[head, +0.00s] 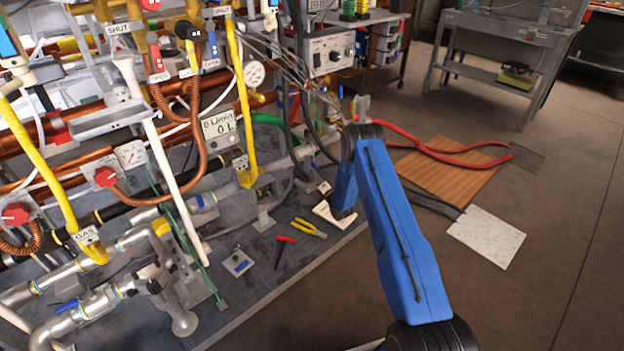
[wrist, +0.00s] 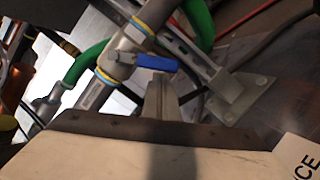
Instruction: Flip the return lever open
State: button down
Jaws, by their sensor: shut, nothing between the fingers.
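A blue lever handle (wrist: 157,62) shows in the upper middle of the wrist view. It sits on a grey metal valve body (wrist: 121,62) with pipe running up and down from it, and lies roughly level across the picture. It carries no readable name here. My gripper (wrist: 160,84) is shut and empty, its narrow grey tip just below the blue handle in the picture. I cannot tell whether they touch. In the head view my blue arm reaches to the right end of the pipework; its far end hides the gripper and this handle.
Green hoses (wrist: 88,62) curve beside the valve. A metal bracket (wrist: 235,98) stands right of it. In the head view red pliers (head: 284,240) and yellow pliers (head: 308,228) lie on the grey panel. Open floor (head: 560,200) lies to the right.

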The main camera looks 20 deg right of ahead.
jog(key=shift+w+d+r+n, duration=0.1)
jog(key=shift+w+d+n, duration=0.1)
jog(key=shift+d+n, duration=0.3)
jog(key=shift+w+d+r+n, duration=0.15)
jog(key=shift+d+n, duration=0.1)
jog(key=shift+n, duration=0.35)
jog(key=w+d+r+n+y, duration=0.1)
jog(key=w+d+r+n, duration=0.1)
jog(key=d+r+n, duration=0.1)
jog(key=shift+w+d+r+y, duration=0.15)
jog(key=shift+d+r+y, duration=0.15)
jog(key=shift+d+r, duration=0.6)
jog(key=shift+r+t, duration=0.2)
jog(key=shift+t, duration=0.1)
jog(key=shift+f, duration=0.1)
jog(key=s+d+f, duration=0.4)
jog(key=s+f, duration=0.2)
jog(key=s, duration=0.3)
jog(key=shift+f, duration=0.4)
